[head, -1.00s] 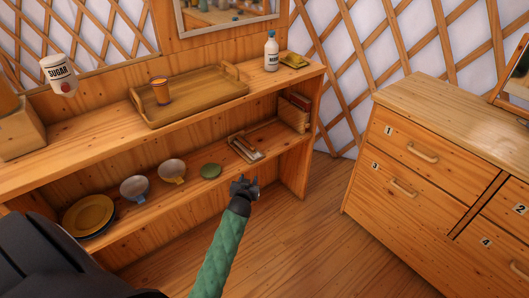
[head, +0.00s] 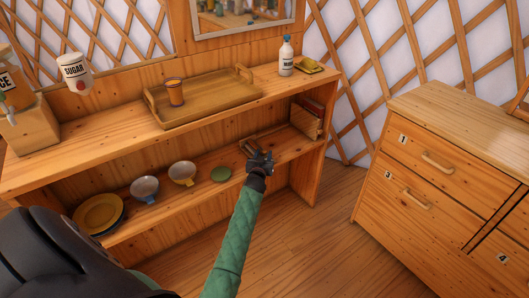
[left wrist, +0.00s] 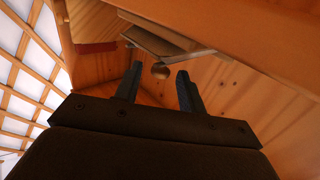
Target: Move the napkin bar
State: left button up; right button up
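The napkin holder (head: 248,145) lies on the lower shelf, partly hidden behind my left gripper (head: 261,160) in the head view. In the left wrist view a napkin stack (left wrist: 150,40) shows at the top, with a thin bar (left wrist: 188,55) and a round wooden knob (left wrist: 161,71) below it. My left gripper in the left wrist view (left wrist: 155,82) has its two fingers spread apart. The knob appears in the gap just beyond the fingertips, and no contact shows. My right gripper is not in view.
The upper shelf board (head: 300,84) hangs over the lower shelf. A drawer cabinet (head: 450,160) is at far right, with open floor between.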

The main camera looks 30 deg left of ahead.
pick_arm(q)
jog(key=shift+x, duration=1.2)
grip_shut()
